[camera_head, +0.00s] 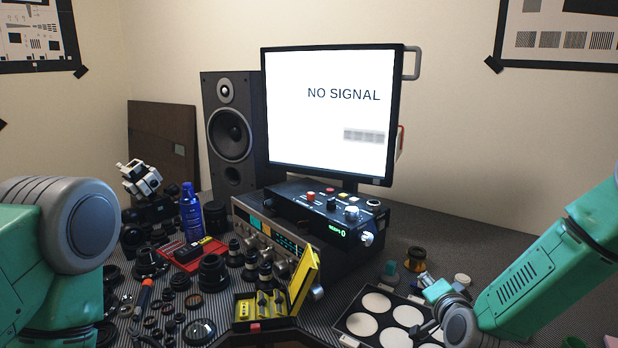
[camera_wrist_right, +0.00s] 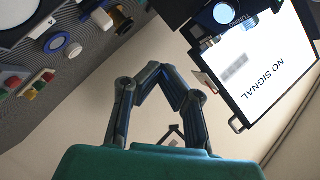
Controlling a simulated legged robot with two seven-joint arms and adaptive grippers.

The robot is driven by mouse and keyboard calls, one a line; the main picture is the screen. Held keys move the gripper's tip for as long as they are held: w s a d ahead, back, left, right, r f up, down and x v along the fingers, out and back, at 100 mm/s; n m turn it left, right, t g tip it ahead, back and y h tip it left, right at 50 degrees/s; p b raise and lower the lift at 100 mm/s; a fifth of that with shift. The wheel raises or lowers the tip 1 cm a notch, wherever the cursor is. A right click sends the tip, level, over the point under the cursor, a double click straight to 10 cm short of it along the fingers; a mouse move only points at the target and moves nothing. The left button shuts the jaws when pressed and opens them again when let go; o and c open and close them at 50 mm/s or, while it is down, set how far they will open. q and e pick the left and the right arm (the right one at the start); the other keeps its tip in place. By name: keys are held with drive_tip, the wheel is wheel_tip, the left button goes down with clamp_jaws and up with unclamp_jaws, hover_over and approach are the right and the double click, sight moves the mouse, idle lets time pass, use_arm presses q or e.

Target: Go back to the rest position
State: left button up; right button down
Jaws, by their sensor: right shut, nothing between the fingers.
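My right arm (camera_head: 545,275) comes in from the right of the head view. Its wrist is low over the black tray's right side, and my right gripper (camera_head: 426,329) is small and partly hidden there. In the right wrist view the dark fingers of my right gripper (camera_wrist_right: 155,70) come together at their tips with nothing between them. They point away from the bench surface in that view. My left arm (camera_head: 80,230) fills the lower left of the head view, and its gripper is out of sight.
A black tray with white round pads (camera_head: 362,325) lies at the lower right. A monitor (camera_head: 330,130) reads NO SIGNAL behind a black control box (camera_head: 300,208). A speaker (camera_head: 232,160) stands left. Lens parts, a blue bottle (camera_head: 190,212) and an open yellow case (camera_head: 303,280) crowd the bench.

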drive_tip(key=s+a+f+n+g+y, duration=0.25)
drive_tip(key=s+f+n+g, duration=0.45)
drive_tip(key=s+f, duration=1.1)
use_arm(q)
drive_tip(key=shift+w+f+b, duration=0.3)
drive_tip(key=shift+f+b, duration=0.5)
drive_tip(key=shift+f, duration=0.15)
use_arm(e)
drive_tip(key=s+d+f+n+g, duration=0.1)
drive_tip(key=s+g, duration=0.1)
drive_tip(key=s, duration=0.6)
drive_tip(key=s+d+f+n+g+h, duration=0.1)
drive_tip(key=s+d+n+g, duration=0.1)
drive_tip(key=s, duration=0.6)
drive_tip(key=s+d+f+n+g+h, duration=0.1)
drive_tip(key=s+n+g, duration=0.1)
drive_tip(key=s, duration=0.7)
drive_tip(key=shift+d+f+g, duration=0.15)
drive_tip(key=shift+f+g, duration=0.1)
drive_tip(key=shift+g, duration=0.45)
drive_tip(key=shift+w, duration=0.15)
